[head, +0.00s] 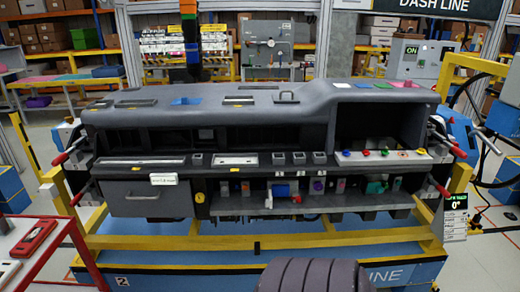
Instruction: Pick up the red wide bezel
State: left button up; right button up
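A red wide bezel (33,238) lies at the left edge of the head view. It is a long, flat red frame with a dark opening, set at a slant on a light table with a red edge (62,232). Nothing touches it from above. Neither my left gripper nor my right gripper shows in this view.
Pale grey and dark pieces (8,270) lie in front of the bezel on the same table. A large dark dashboard module (250,115) rests on a yellow frame (340,238) across the middle. A dark ribbed form (313,276) shows at the bottom.

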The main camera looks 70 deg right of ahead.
aim_at(30, 243)
jog(key=z, duration=2.25)
jog(key=u, duration=2.2)
jog(key=i+l+u, duration=0.15)
jog(key=l+u, duration=0.2)
jog(key=i+l+u, duration=0.1)
jog(key=l+u, duration=0.25)
jog(key=i+l+u, duration=0.1)
jog(key=l+u, duration=0.25)
